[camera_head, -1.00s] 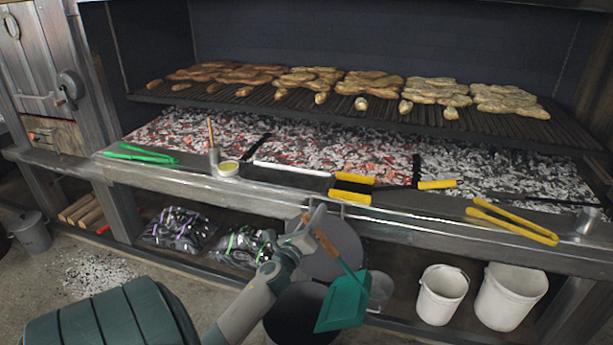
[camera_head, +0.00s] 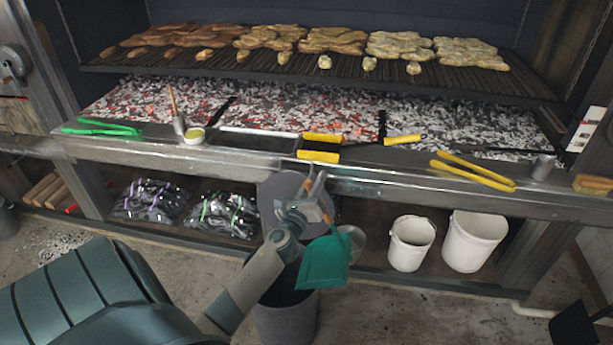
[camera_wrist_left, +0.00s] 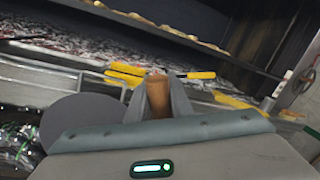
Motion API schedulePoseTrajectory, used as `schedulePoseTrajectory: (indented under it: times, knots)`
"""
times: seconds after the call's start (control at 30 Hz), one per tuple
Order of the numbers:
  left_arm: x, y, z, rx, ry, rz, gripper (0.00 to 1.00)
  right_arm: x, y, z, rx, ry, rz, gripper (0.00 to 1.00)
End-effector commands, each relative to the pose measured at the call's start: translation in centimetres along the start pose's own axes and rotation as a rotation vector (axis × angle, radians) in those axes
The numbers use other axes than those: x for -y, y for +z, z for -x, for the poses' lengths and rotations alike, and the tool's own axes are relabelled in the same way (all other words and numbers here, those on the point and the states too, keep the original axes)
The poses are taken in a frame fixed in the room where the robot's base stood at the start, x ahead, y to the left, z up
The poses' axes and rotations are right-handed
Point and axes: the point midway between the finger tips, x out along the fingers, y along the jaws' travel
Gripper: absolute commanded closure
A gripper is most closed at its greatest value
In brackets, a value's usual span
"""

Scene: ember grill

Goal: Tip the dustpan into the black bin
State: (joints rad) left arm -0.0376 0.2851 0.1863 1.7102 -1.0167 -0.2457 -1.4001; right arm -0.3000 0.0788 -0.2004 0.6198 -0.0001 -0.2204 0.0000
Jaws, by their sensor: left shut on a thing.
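The green dustpan (camera_head: 324,262) hangs with its pan downward over the right part of the black bin (camera_head: 286,318). My left gripper (camera_head: 314,192) is shut on the dustpan's brown handle; the handle (camera_wrist_left: 157,96) also shows between the fingers in the left wrist view. The bin stands on the floor in front of the grill's lower shelf, and my left arm and the pan hide much of its opening. I cannot see whether anything is on the pan. A round grey lid-like disc (camera_head: 284,196) is behind the gripper. My right gripper is not in view.
Two white buckets (camera_head: 411,243) (camera_head: 474,240) stand right of the bin. Bags of charcoal (camera_head: 150,199) lie on the shelf to the left. Tongs (camera_head: 472,171) and other tools lie on the metal ledge above. A black object (camera_head: 580,325) is at the lower right.

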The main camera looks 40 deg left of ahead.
Motion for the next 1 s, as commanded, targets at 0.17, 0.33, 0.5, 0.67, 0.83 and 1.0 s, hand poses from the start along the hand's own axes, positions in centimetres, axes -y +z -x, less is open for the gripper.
schedulePoseTrajectory:
  times: [0.17,0.33,0.5,0.67,0.83,1.0]
  knots:
    - [1.7,-0.5,-0.4,-0.004,-0.002,-0.034,1.00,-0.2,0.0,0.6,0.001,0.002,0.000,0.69]
    - [3.1,-1.2,-0.6,-0.011,-0.003,-0.069,1.00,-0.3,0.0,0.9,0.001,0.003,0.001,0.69]
    - [4.4,-2.0,-0.9,-0.018,-0.002,-0.104,1.00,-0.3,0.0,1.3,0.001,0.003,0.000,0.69]
    - [5.7,-2.6,-1.2,-0.024,-0.002,-0.138,1.00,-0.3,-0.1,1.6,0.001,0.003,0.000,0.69]
    - [7.1,-3.4,-1.4,-0.032,-0.001,-0.173,1.00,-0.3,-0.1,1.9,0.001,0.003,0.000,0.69]
    - [8.4,-4.1,-1.7,-0.038,-0.002,-0.210,1.00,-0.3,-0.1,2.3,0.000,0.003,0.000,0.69]
